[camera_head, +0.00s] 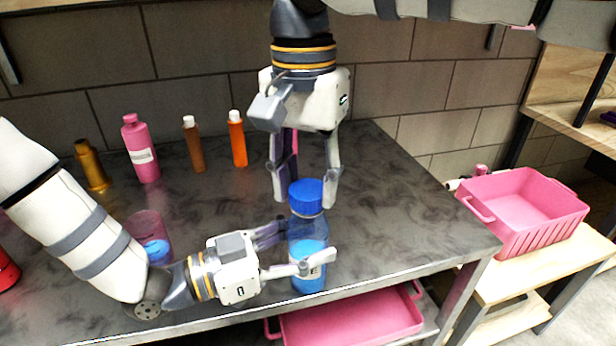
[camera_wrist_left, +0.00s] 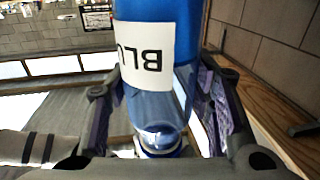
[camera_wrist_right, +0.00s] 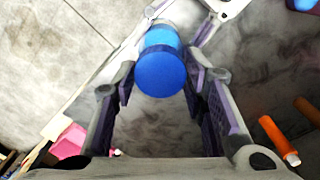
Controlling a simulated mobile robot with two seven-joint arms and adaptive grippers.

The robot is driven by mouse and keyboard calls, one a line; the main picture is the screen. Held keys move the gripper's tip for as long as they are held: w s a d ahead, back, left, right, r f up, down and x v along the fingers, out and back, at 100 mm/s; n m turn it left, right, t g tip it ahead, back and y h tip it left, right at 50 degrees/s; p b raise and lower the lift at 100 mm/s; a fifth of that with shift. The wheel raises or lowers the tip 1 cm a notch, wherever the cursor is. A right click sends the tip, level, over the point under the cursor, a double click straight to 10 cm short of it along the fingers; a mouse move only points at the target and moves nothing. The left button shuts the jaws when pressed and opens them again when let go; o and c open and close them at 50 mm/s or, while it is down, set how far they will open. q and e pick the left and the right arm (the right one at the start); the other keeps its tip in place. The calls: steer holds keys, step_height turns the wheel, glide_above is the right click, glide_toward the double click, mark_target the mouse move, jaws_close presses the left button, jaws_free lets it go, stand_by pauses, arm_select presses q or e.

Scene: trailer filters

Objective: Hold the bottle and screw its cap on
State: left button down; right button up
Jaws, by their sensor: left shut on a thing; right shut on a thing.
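A clear bottle with blue contents (camera_head: 308,268) stands upright near the front right of the dark table. My left gripper (camera_head: 296,250) comes from the left and is shut on the bottle's body. In the left wrist view the bottle (camera_wrist_left: 157,97) sits between the fingers, and its white label with "BLU" (camera_wrist_left: 146,54) looks upside down. A blue cap (camera_head: 306,196) is at the bottle's top. My right gripper (camera_head: 306,190) points down from above and is shut on the cap, which also shows between its fingers in the right wrist view (camera_wrist_right: 160,72). I cannot tell how tightly the cap is seated.
Along the back stand a gold bottle (camera_head: 92,166), a pink bottle (camera_head: 141,150), a brown bottle (camera_head: 194,146) and an orange bottle (camera_head: 237,140). A pinkish clear container (camera_head: 148,232) is behind my left arm. Pink bins stand right (camera_head: 528,225) and below (camera_head: 350,325).

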steer(key=m, duration=0.7)
steer(key=shift+w+m, duration=0.1)
steer(key=shift+m, duration=0.2)
steer(key=m, duration=0.4)
steer(key=shift+a, duration=0.1)
steer(key=m, duration=0.7)
steer(key=shift+w, duration=0.1)
steer(key=m, duration=1.1)
steer(key=shift+m, duration=0.3)
steer(key=m, duration=0.4)
steer(key=shift+d, duration=0.2)
steer(key=m, duration=1.1)
steer(key=shift+f, duration=0.1)
steer(key=o, duration=0.8)
steer(key=shift+o, duration=0.2)
